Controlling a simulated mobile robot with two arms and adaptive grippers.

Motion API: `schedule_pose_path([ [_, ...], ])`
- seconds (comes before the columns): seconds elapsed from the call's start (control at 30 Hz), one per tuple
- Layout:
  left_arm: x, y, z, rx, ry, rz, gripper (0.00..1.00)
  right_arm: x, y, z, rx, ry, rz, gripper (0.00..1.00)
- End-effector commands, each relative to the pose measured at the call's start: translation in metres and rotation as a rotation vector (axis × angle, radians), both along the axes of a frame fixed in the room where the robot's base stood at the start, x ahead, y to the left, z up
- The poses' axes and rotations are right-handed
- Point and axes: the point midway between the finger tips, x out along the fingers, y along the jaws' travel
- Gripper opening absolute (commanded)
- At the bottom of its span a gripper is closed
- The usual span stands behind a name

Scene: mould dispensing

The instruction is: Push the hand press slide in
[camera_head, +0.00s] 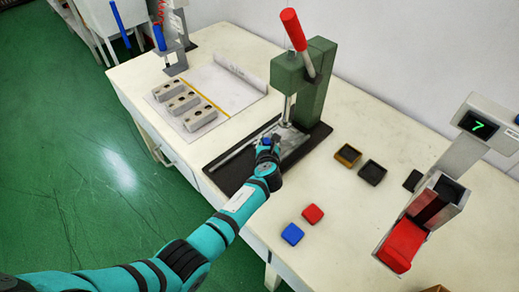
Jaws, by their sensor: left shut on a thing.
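The green hand press (308,85) stands on a dark base mat (225,178) on the table, with its red-gripped lever (294,29) pointing up. The grey metal hand press slide (291,137) shows low at the front of the press, under the ram. My left gripper (271,142) reaches in from the lower left and is shut at the slide's near end. The gripper and wrist hide the exact contact and part of the slide. My right gripper is not in view.
Grey mould blocks (184,103) lie on a white sheet to the left. Small square trays (348,156), a red block (312,214) and a blue block (292,234) lie right of the press.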

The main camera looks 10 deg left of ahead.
Motion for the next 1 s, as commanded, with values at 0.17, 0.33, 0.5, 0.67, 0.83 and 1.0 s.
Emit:
schedule_pose_path([
  [0.17, 0.003, -0.005, 0.001, -0.006, -0.003, -0.006, 0.00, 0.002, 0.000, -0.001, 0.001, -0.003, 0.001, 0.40],
  [0.33, 0.003, -0.005, 0.002, -0.008, -0.003, -0.006, 0.00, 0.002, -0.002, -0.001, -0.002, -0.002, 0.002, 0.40],
  [0.5, 0.003, -0.005, 0.002, -0.007, -0.003, -0.007, 0.39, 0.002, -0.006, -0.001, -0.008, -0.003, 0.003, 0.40],
  [0.67, 0.002, -0.004, 0.001, -0.005, -0.002, -0.004, 0.39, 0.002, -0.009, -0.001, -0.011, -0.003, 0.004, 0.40],
  [0.83, -0.002, -0.004, 0.002, -0.005, -0.002, -0.003, 0.39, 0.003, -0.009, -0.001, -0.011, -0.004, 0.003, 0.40],
  [1.0, -0.021, -0.007, 0.009, -0.006, -0.002, -0.004, 0.39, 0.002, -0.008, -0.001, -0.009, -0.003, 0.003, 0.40],
])
